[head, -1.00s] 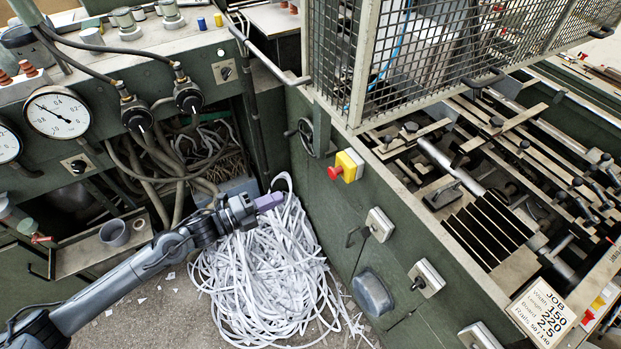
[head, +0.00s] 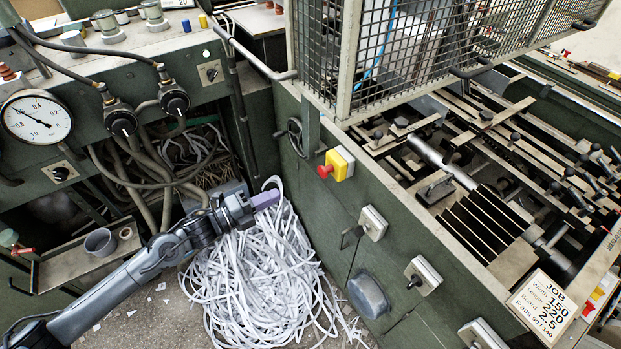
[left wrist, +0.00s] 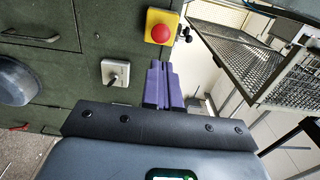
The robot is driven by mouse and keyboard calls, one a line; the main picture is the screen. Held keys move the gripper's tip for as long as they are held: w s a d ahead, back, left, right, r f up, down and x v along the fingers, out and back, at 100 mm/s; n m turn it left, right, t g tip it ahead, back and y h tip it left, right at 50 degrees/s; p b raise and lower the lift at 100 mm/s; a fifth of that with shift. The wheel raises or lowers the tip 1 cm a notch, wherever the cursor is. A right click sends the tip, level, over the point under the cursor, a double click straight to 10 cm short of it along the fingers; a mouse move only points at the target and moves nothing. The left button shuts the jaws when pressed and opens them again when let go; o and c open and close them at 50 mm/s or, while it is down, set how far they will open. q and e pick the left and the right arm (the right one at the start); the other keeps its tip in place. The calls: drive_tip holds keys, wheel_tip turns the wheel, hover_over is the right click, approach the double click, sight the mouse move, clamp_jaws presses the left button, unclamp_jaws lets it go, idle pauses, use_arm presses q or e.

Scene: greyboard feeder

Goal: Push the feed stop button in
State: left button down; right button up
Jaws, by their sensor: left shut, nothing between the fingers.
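A red mushroom button (head: 325,171) sits on a yellow face of a small box (head: 341,164) on the green machine's side panel. It also shows in the left wrist view as a red button (left wrist: 160,34) on a yellow square plate (left wrist: 151,19), just beyond the fingertips. My left gripper (head: 268,200) has purple fingers, is shut and empty, and is left of and below the button in the head view, apart from it. The closed fingers (left wrist: 164,68) point toward the panel in the left wrist view. No label is readable on the button. My right gripper is not in view.
Grey switch boxes (head: 373,222) and a rounded grey cover (head: 368,294) stick out from the same panel. A heap of white paper strips (head: 262,275) lies on the floor below my arm. A mesh guard (head: 400,55) overhangs above. A handwheel (head: 295,137) is left of the button.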

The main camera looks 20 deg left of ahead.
sight(320, 173)
use_arm(q)
drive_tip(key=b+x, duration=0.1)
drive_tip(key=x, duration=1.1)
drive_tip(key=shift+w+d, duration=0.15)
drive_tip(key=shift+d, duration=0.1)
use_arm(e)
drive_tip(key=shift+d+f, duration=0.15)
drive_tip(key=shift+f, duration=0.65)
use_arm(q)
drive_tip(key=shift+a, duration=0.1)
